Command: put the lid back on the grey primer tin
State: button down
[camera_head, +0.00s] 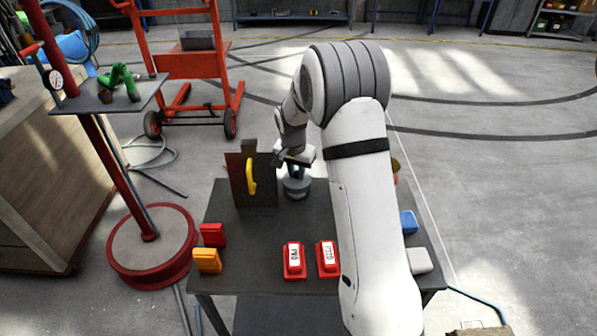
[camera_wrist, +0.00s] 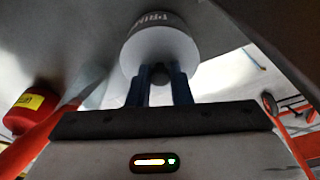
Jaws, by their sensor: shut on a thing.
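The grey primer tin (camera_head: 296,189) stands on the dark table just right of an upright dark panel. In the wrist view the tin (camera_wrist: 158,20) shows part of its "PRIM" lettering. A pale round lid (camera_wrist: 140,58) with a dark knob (camera_wrist: 173,73) faces the wrist camera, lined up with the tin. My gripper (camera_wrist: 160,82) has its two blue fingers shut on the lid at its knob. In the head view my gripper (camera_head: 296,168) is right above the tin. I cannot tell whether the lid is fully seated all round.
The dark panel (camera_head: 238,185) with a yellow handle (camera_head: 252,175) stands close left of the tin. Two red labelled blocks (camera_head: 294,262) lie at the table's front. Red and orange blocks (camera_head: 207,260) are at left, blue and white ones (camera_head: 408,221) at right. A red tin (camera_wrist: 28,108) shows in the wrist view.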

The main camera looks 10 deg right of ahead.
jog(key=c, duration=0.8)
grip_release()
jog(key=shift+o, duration=0.3)
jog(key=shift+r, duration=0.1)
jog(key=shift+r+p, duration=1.8)
jog(key=shift+r, duration=1.65)
grip_shut()
